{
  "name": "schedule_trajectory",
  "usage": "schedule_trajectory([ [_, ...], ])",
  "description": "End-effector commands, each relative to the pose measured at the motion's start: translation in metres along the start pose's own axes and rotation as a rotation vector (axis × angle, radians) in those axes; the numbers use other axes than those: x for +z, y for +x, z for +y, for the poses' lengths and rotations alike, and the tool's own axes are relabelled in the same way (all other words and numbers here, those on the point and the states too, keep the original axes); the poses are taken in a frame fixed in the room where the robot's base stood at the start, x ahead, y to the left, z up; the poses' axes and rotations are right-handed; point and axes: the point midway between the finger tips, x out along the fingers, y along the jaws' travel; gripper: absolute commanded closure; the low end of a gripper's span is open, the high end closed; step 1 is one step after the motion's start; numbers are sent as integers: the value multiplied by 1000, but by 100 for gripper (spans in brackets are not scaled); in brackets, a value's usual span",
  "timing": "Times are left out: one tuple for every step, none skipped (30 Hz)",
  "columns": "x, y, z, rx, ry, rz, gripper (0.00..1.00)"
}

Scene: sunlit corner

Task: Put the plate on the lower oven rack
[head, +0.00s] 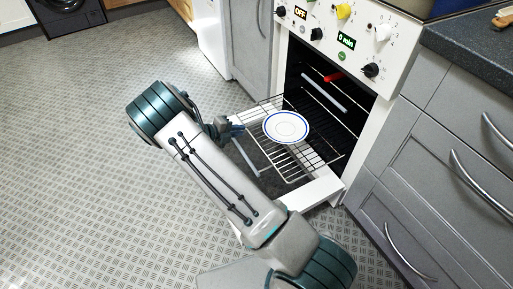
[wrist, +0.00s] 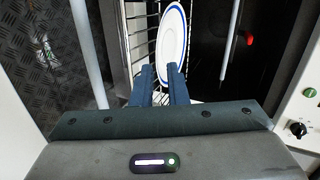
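The plate (head: 285,127) is white with a blue rim. In the head view it appears over a pulled-out wire oven rack (head: 297,165); I cannot tell whether it rests flat on the wires. My gripper (head: 241,129) is at the plate's left side. In the wrist view the plate (wrist: 173,40) shows steeply foreshortened, just beyond my fingertips (wrist: 161,70). The fingers stand apart with a gap, and the plate's near rim shows at that gap. Contact with the rim is unclear. Rack wires (wrist: 139,40) show left of the plate.
The oven front (head: 360,40) has knobs and displays above the open cavity. A red item (head: 333,77) is inside the oven. Grey drawers (head: 430,170) with a dark counter (head: 470,45) stand at the right. The patterned floor (head: 80,150) at the left is clear.

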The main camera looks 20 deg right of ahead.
Motion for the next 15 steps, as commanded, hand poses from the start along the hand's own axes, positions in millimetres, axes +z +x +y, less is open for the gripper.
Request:
schedule_trajectory([
  [8,-2,-14,32,-29,-55,87],
  [14,-4,-21,55,-59,-98,87],
  [23,-8,-31,85,-104,-165,87],
  [29,-12,-39,107,-141,-219,87],
  [34,-16,-46,129,-180,-273,87],
  [40,-24,-55,155,-235,-346,87],
  [44,-30,-62,170,-277,-401,87],
  [47,-36,-69,185,-319,-457,87],
  [49,-46,-77,202,-378,-531,87],
  [50,-53,-83,213,-421,-585,87],
  [50,-61,-89,221,-468,-641,87],
  [49,-73,-96,230,-530,-715,87],
  [46,-82,-101,234,-580,-769,87],
  [43,-91,-106,236,-628,-822,87],
  [37,-103,-112,237,-697,-893,87],
])
